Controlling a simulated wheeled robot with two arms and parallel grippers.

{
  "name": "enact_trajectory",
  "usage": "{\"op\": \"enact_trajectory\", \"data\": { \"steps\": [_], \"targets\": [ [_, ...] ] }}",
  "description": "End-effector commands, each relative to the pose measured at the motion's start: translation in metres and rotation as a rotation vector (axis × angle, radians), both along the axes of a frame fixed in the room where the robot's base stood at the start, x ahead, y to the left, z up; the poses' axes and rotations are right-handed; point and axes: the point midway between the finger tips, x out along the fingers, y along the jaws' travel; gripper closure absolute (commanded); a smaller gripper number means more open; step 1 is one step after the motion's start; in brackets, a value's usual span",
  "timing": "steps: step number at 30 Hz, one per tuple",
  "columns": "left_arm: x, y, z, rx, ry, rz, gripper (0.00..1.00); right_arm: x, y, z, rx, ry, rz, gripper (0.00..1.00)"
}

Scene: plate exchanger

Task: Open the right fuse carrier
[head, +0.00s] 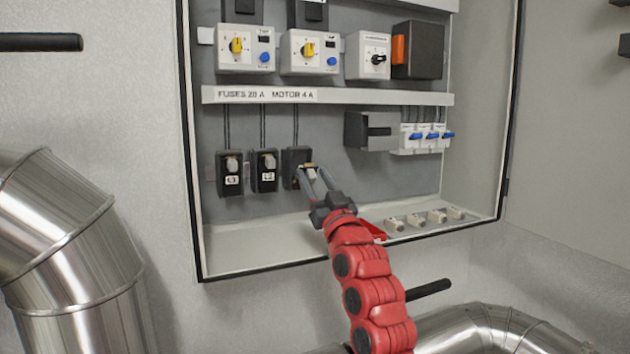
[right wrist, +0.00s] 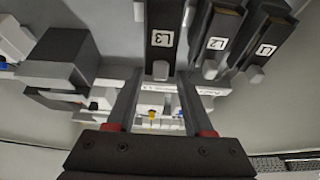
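The right fuse carrier, labelled L3, is a black block (head: 293,158) at the right end of a row of three in the wall cabinet. In the right wrist view the L3 carrier (right wrist: 162,25) is upside down, with its pale grip tab (right wrist: 160,70) at its end nearest the fingers. My right gripper (head: 310,176) reaches up to it from below right. Its fingers (right wrist: 160,82) stand on both sides of the tab, with visible gaps. In the head view they hide part of the carrier's front, so its tilt is unclear. My left gripper is out of view.
Carriers L1 (head: 230,188) and L2 (head: 264,186) stand close left of L3. A grey box (head: 365,131) and blue-levered breakers (head: 427,136) are to the right. The cabinet's bottom ledge (head: 250,238) lies below. Metal pipes (head: 65,250) stand outside at left and bottom right.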

Motion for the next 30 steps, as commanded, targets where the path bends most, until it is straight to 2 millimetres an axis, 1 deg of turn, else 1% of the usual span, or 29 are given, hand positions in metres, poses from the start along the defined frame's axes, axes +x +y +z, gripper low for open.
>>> {"op": "enact_trajectory", "data": {
  "steps": [8, 11, 14, 30],
  "targets": [
    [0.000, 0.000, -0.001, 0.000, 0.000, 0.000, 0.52, -0.001, -0.001, -0.001, 0.000, -0.001, 0.000, 0.47],
    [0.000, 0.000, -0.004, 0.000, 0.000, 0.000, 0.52, -0.007, -0.003, -0.005, -0.002, -0.003, -0.001, 0.47],
    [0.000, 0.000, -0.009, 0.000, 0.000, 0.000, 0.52, -0.018, -0.007, -0.012, -0.002, -0.004, -0.003, 0.47],
    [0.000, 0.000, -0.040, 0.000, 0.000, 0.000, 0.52, -0.113, -0.038, -0.067, -0.001, -0.004, -0.002, 0.47]
  ]
}}
